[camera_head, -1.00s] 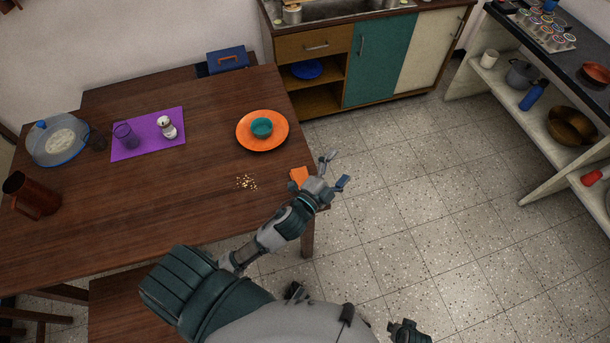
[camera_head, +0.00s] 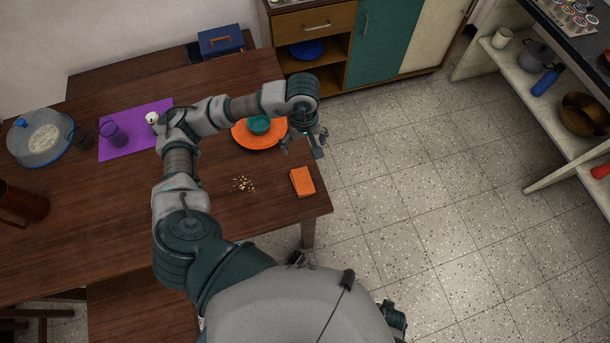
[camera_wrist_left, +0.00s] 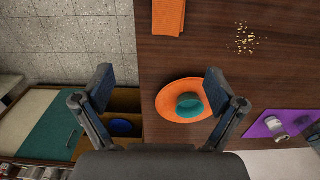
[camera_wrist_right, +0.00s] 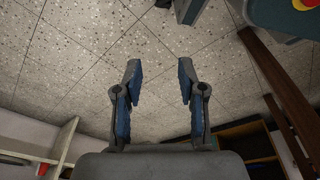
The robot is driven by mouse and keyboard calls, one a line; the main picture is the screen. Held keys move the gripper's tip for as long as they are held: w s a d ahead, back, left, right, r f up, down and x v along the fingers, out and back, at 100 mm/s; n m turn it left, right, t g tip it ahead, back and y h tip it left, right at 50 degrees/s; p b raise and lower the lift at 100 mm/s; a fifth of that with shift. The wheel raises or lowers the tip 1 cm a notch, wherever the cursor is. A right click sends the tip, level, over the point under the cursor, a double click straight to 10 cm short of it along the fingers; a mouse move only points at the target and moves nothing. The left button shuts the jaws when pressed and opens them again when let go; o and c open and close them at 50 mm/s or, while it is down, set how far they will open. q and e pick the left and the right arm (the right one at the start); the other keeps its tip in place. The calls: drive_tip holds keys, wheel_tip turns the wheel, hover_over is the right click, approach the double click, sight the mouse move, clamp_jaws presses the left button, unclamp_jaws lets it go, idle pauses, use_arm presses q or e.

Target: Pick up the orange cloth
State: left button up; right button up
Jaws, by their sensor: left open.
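The orange cloth (camera_head: 302,181) lies folded flat on the wooden table near its right edge. It also shows at the top of the left wrist view (camera_wrist_left: 168,17). My left gripper (camera_head: 303,148) is open and empty, above the table's right edge, beyond the cloth and beside the orange plate. In the left wrist view its spread fingers (camera_wrist_left: 160,88) have only table edge and plate beneath. My right gripper (camera_wrist_right: 158,85) is open and empty in the right wrist view, with bare floor behind it.
An orange plate (camera_head: 240,138) with a teal bowl (camera_head: 259,124) stands on the table (camera_head: 225,205). Crumbs (camera_head: 244,184) lie left of the cloth. A purple mat (camera_head: 132,143) holds a glass (camera_head: 113,134) and a shaker (camera_head: 152,118). Floor right of the table is clear.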

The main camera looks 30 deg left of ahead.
use_arm(q)
approach(301, 175)
drive_tip(key=shift+w+a, duration=0.55)
drive_tip(key=shift+a, duration=0.1)
drive_tip(key=f, duration=0.2)
drive_tip(key=d+f, duration=0.1)
drive_tip(key=f, duration=0.1)
drive_tip(key=shift+b, duration=0.3)
drive_tip(key=shift+d+f, duration=0.1)
drive_tip(key=shift+f, duration=0.05)
drive_tip(key=shift+s+f, duration=0.1)
drive_tip(key=shift+f, duration=0.2)
drive_tip(key=f, duration=0.2)
drive_tip(key=s+f, duration=0.1)
drive_tip(key=shift+f, duration=0.4)
drive_tip(key=shift+a+f, duration=0.2)
drive_tip(key=shift+f, duration=0.2)
drive_tip(key=shift+a+f, duration=0.1)
drive_tip(key=shift+f, duration=0.05)
drive_tip(key=shift+d, duration=0.3)
drive_tip(key=c, duration=0.8)
use_arm(e)
drive_tip(key=shift+w+a+r, duration=0.15)
drive_tip(key=shift+w+r, duration=0.1)
drive_tip(key=shift+r, duration=0.2)
drive_tip(key=shift+w+a+r, duration=0.15)
drive_tip(key=shift+w+r, duration=0.1)
drive_tip(key=shift+r, duration=0.2)
